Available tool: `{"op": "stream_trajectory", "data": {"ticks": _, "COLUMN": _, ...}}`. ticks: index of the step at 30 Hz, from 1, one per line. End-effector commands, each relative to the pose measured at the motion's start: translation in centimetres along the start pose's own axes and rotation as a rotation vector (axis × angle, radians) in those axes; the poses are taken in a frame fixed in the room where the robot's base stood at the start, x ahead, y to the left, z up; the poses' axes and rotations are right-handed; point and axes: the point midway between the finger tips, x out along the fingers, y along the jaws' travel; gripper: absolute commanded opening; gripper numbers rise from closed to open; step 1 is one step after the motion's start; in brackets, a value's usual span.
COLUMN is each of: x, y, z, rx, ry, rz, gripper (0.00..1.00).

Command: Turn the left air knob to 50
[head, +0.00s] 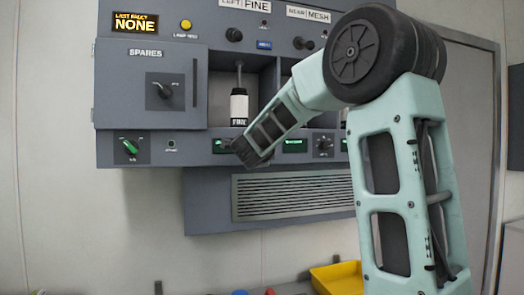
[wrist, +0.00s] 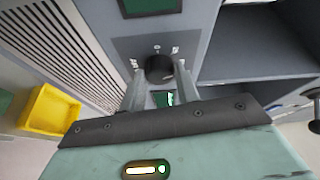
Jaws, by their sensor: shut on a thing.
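The knob (wrist: 159,66) that my gripper (wrist: 160,78) holds is dark and round, on a grey panel in the wrist view. One finger is on each side of it, and small white marks around it are too small to read. In the head view my gripper (head: 246,151) reaches the lower panel strip under the left FINE chamber, and my wrist hides the knob there. Green displays sit beside it, one left (head: 222,146) and one right (head: 294,146). The value it is set to cannot be read.
A bottle (head: 239,107) labelled FINE stands in the left chamber just above my gripper. A second knob (head: 324,144) is to the right, and a green-pointer knob (head: 130,147) is at lower left. A SPARES door (head: 150,90) is at left. A yellow bin (head: 338,278) sits below.

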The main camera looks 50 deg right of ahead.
Motion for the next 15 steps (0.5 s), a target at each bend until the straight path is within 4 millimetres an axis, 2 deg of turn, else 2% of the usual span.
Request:
{"op": "stream_trajectory", "data": {"ticks": 6, "x": 0.0, "y": -0.25, "z": -0.06, "rx": 0.144, "ry": -0.008, "rz": 0.062, "gripper": 0.09}}
{"op": "stream_trajectory", "data": {"ticks": 15, "x": 0.04, "y": -0.25, "z": -0.15, "rx": 0.26, "ry": -0.013, "rz": 0.113, "gripper": 0.09}}
